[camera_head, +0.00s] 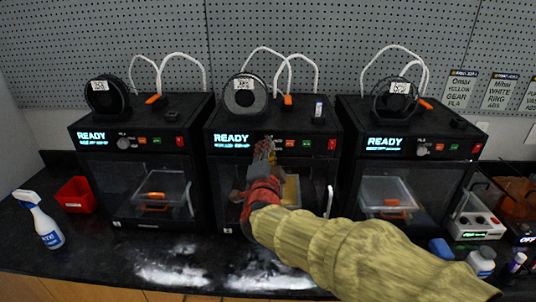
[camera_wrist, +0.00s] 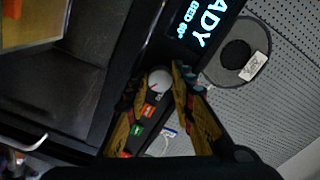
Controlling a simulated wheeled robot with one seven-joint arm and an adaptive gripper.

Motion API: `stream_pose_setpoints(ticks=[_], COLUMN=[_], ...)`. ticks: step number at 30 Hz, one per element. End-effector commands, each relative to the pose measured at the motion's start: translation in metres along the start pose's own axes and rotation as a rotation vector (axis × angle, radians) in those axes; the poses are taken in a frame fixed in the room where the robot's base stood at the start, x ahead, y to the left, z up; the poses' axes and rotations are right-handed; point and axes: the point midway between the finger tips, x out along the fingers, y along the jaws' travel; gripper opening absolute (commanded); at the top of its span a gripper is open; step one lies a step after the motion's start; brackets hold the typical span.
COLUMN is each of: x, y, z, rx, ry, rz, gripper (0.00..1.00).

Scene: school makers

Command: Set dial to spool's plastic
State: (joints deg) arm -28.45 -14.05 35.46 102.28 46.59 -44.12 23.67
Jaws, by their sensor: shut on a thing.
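The middle black printer (camera_head: 272,118) has a READY screen (camera_head: 231,139) and a grey spool (camera_head: 245,95) with a white label on top. The spool also shows in the wrist view (camera_wrist: 215,70), its label print too small to read. A round white dial (camera_wrist: 159,79) with a thin reddish mark is on the printer's front panel. My gripper (camera_head: 265,147) is at this panel and hides the dial in the head view. In the wrist view its two fingers stand on either side of the dial, shut on it. The dial's setting is not readable.
Similar printers stand at left (camera_head: 140,125) and right (camera_head: 408,125), each with a dial and a spool. A spray bottle (camera_head: 40,218) and red bin (camera_head: 76,195) are at far left. Posters (camera_head: 460,88) hang at right. Orange and green buttons (camera_wrist: 149,110) sit beside the dial.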

Motion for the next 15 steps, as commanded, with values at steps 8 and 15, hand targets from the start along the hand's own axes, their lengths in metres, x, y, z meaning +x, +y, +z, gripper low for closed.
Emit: stream_pose_setpoints(ticks=[8,15], x=[-0.0001,0.0], y=[0.0007,0.0004], z=[0.0004,0.0002], rx=[0.001,0.0], ry=[-0.001,0.0], rz=[0.001,0.001], gripper=[0.0,0.36])
